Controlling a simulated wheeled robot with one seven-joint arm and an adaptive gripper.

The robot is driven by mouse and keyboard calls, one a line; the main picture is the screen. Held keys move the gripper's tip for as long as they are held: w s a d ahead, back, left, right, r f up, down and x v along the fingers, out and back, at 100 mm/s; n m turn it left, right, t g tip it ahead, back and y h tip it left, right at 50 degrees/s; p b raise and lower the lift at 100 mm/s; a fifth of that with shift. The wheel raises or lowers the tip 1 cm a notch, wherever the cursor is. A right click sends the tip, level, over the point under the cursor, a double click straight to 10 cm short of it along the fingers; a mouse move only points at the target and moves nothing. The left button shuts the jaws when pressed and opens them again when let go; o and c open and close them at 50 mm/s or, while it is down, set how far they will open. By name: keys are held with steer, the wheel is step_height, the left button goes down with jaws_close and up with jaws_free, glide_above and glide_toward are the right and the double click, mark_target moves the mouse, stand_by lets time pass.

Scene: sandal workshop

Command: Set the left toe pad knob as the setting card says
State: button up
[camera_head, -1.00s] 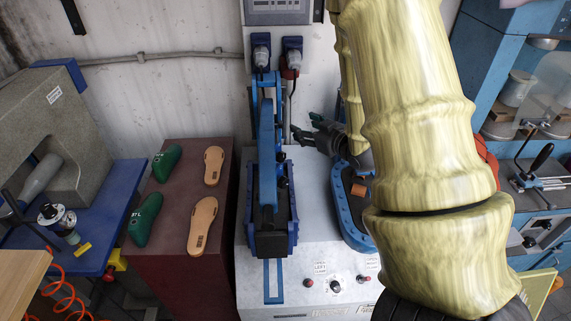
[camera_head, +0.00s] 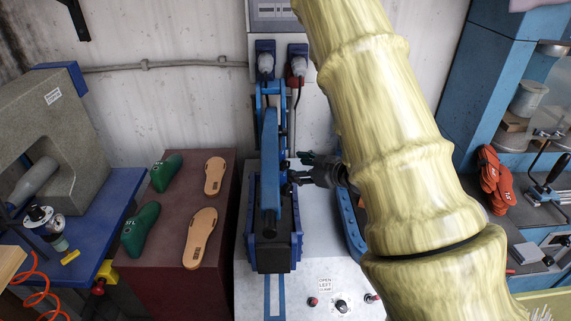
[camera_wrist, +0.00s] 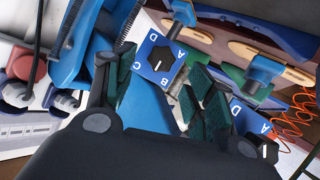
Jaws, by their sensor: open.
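In the wrist view, a dark faceted knob (camera_wrist: 160,57) with a white pointer mark sits on a blue plate with white letters, A to D, around it. A second lettered blue plate (camera_wrist: 246,118) with a dark knob (camera_wrist: 267,151) shows at lower right. I cannot tell for sure which is the left toe pad knob. My gripper (camera_wrist: 163,88) is open, its green-padded fingers spread below and beside the first knob, with nothing between them. In the head view my gripper (camera_head: 308,170) is just right of the blue left press arm (camera_head: 270,165). I cannot make out a setting card.
The right blue clamp (camera_head: 350,222) is partly hidden by my arm. Red and black panel knobs (camera_head: 341,306) lie in front. Insoles (camera_head: 201,236) and green lasts (camera_head: 141,228) lie on a brown stand at left. Orange coiled hose (camera_wrist: 299,112) shows in the wrist view.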

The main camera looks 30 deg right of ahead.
mark_target(287, 165)
steer(key=shift+p+x, duration=0.75)
steer(key=shift+x, duration=2.25)
steer(key=c, duration=1)
steer(key=shift+a, duration=0.15)
